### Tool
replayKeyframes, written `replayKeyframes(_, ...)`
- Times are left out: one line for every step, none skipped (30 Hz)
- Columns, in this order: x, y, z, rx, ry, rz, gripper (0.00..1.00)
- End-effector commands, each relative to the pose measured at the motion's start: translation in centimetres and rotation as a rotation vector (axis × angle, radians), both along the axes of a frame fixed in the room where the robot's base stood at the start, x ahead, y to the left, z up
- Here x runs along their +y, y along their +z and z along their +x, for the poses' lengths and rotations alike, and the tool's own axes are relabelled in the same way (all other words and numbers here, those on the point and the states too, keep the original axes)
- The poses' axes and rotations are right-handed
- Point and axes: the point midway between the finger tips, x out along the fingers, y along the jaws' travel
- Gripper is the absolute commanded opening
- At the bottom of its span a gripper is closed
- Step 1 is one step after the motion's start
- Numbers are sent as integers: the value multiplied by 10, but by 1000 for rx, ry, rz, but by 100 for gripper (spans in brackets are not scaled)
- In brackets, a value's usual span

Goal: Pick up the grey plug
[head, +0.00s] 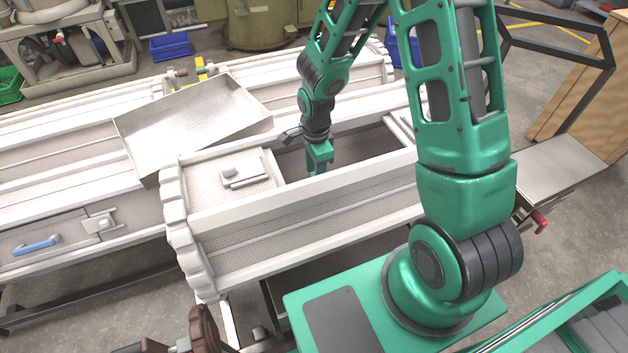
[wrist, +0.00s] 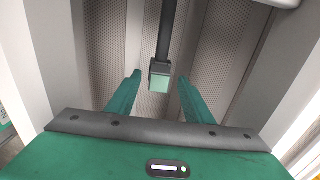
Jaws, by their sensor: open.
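In the wrist view, a small block with a grey-green face (wrist: 160,76) sits at the end of a dark rod or cable inside the barrel. It may be the grey plug, but I cannot tell for sure. My gripper (wrist: 160,84) is open, with one green finger to the left of the block and one to the right. Gaps show on both sides, and I cannot tell how far beyond the fingertips the block lies. In the head view my gripper (head: 317,171) points down into the opening of the white barrel (head: 290,235). The block is hidden there.
The opening's walls stand close around my gripper. A perforated cover with a handle (head: 240,176) lies left of the opening. A metal tray (head: 190,125) rests tilted behind it. Another barrel with a blue handle (head: 36,245) lies at the left.

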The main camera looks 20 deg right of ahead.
Motion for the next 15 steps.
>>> replayKeyframes(0, 0, 0, 0, 0, 0, 47)
replayKeyframes(0, 0, 0, 0, 0, 0, 47)
replayKeyframes(0, 0, 0, 0, 0, 0, 44)
replayKeyframes(0, 0, 0, 0, 0, 0, 37)
replayKeyframes(0, 0, 0, 0, 0, 0, 30)
replayKeyframes(0, 0, 0, 0, 0, 0, 21)
replayKeyframes(0, 0, 0, 0, 0, 0, 13)
replayKeyframes(0, 0, 0, 0, 0, 0, 6)
replayKeyframes(0, 0, 0, 0, 0, 0, 0)
replayKeyframes(0, 0, 0, 0, 0, 0, 0)
replayKeyframes(0, 1, 0, -1, 0, 0, 0)
replayKeyframes(0, 1, 0, -1, 0, 0, 0)
replayKeyframes(0, 1, 0, -1, 0, 0, 0)
replayKeyframes(0, 1, 0, -1, 0, 0, 0)
replayKeyframes(0, 1, 0, -1, 0, 0, 0)
